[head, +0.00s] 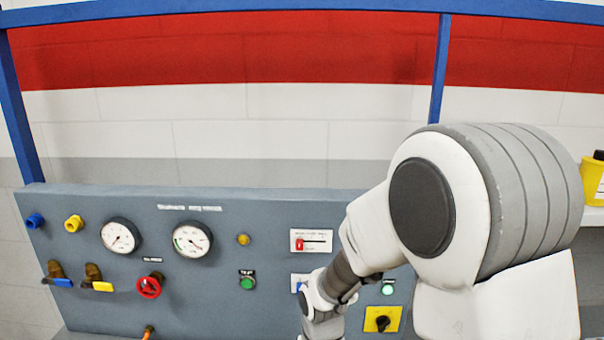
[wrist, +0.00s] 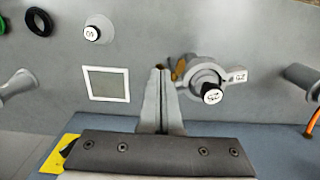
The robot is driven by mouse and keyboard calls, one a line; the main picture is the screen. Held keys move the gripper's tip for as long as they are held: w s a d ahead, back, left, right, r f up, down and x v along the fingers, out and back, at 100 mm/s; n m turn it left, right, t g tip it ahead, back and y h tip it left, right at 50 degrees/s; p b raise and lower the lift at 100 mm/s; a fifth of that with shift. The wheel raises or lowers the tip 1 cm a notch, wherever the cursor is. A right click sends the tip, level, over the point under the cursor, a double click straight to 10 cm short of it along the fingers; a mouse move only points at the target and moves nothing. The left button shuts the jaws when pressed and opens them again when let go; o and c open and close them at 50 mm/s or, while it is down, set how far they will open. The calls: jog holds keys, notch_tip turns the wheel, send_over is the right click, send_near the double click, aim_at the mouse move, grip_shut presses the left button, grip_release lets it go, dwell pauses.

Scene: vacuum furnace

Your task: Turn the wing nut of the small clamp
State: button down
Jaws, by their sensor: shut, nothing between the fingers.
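In the wrist view, a round grey clamp (wrist: 203,74) sits on a port of the grey wall, right of the fingers. It has a flat tab with a white label on its right and a dark-rimmed end with a label facing me. A small brass-coloured part, probably the wing nut (wrist: 178,69), shows at its left side. My gripper (wrist: 160,75) is shut and empty, its fingertips pointing at the wall just left of the brass part. I cannot tell whether they touch it. The head view shows neither the clamp nor my gripper.
In the wrist view, a labelled white-ringed port (wrist: 92,33), a black ring (wrist: 38,22) and a white-framed square (wrist: 106,84) are on the left; an orange-ended fitting (wrist: 303,77) is at right. The head view shows a panel (head: 240,255) with gauges, valves and buttons.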

notch_tip(320, 180, up, 7)
jog(key=p, duration=0.4)
jog(key=shift+p, duration=0.4)
jog(key=shift+r, duration=0.1)
jog(key=s+d+r+t, duration=0.2)
jog(key=s+d+r, duration=0.3)
jog(key=r, duration=0.5)
jog(key=s+d+r+t, duration=0.3)
jog(key=s+d+r, duration=0.2)
jog(key=r, duration=0.5)
jog(key=shift+s+d+r+t, duration=0.3)
jog(key=shift+s+r, duration=0.05)
jog(key=shift+s, duration=0.85)
jog(key=shift+w, duration=0.1)
